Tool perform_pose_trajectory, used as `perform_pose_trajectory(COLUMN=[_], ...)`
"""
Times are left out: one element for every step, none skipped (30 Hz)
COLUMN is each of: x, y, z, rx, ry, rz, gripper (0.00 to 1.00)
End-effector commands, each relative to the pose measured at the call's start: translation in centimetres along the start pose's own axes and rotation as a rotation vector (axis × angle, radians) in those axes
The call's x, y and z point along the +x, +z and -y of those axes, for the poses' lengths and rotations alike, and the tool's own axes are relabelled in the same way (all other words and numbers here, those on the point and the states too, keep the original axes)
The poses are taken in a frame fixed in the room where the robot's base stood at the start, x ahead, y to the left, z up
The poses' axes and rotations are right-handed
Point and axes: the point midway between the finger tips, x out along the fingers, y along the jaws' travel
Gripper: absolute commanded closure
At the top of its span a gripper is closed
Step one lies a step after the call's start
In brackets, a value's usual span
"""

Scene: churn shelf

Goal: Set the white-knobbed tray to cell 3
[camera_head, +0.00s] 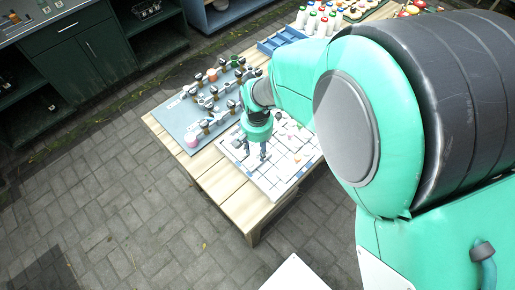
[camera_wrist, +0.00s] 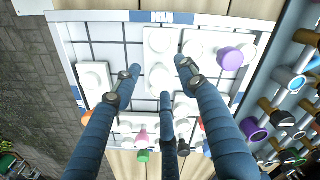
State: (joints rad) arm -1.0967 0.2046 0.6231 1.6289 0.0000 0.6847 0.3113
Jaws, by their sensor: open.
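A white gridded board (camera_head: 282,186) lies on the wooden table, with small pieces on it. My gripper (camera_head: 256,158) points down over the board in the head view. In the wrist view my gripper (camera_wrist: 160,78) has its dark blue fingers spread. A white knob (camera_wrist: 160,77) shows between the fingertips, not visibly gripped. Other white knobs are above it (camera_wrist: 159,43) and on a separate white tray at left (camera_wrist: 93,79). I cannot tell which is the task's white-knobbed tray. Cell numbers are not readable, so cell 3 cannot be picked out.
A purple knob (camera_wrist: 230,59) is at upper right of the board; pink (camera_wrist: 142,138) and green (camera_wrist: 143,156) ones are at its lower edge. A grey-blue board with several knobbed pieces (camera_head: 185,116) lies beside it. A blue crate (camera_head: 283,38) and bottles stand behind.

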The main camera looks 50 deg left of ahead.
Motion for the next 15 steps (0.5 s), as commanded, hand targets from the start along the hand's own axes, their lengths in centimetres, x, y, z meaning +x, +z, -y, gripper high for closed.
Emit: perform_pose_trajectory(x=[0.09,0.11,0.13,0.13,0.12,0.12,0.11,0.11,0.11,0.11,0.11,0.11,0.11,0.10,0.10], y=[-0.01,-0.01,-0.01,-0.01,-0.01,-0.01,-0.01,-0.01,-0.01,-0.01,-0.01,-0.01,-0.01,-0.01,-0.01], z=[0.00,0.00,0.00,0.00,0.00,0.00,0.00,0.00,0.00,0.00,0.00,0.00,0.00,0.00,0.00], rx=[0.000,0.000,0.000,0.000,0.000,0.000,0.000,0.000,0.000,0.000,0.000,0.000,0.000,0.000,0.000], ry=[0.000,0.000,0.000,0.000,0.000,0.000,0.000,0.000,0.000,0.000,0.000,0.000,0.000,0.000,0.000], rz=[0.000,0.000,0.000,0.000,0.000,0.000,0.000,0.000,0.000,0.000,0.000,0.000,0.000,0.000,0.000], gripper=[0.58,0.58,0.58,0.58,0.58,0.58,0.58,0.58,0.58,0.64,0.70,0.78,0.84,0.90,0.98])
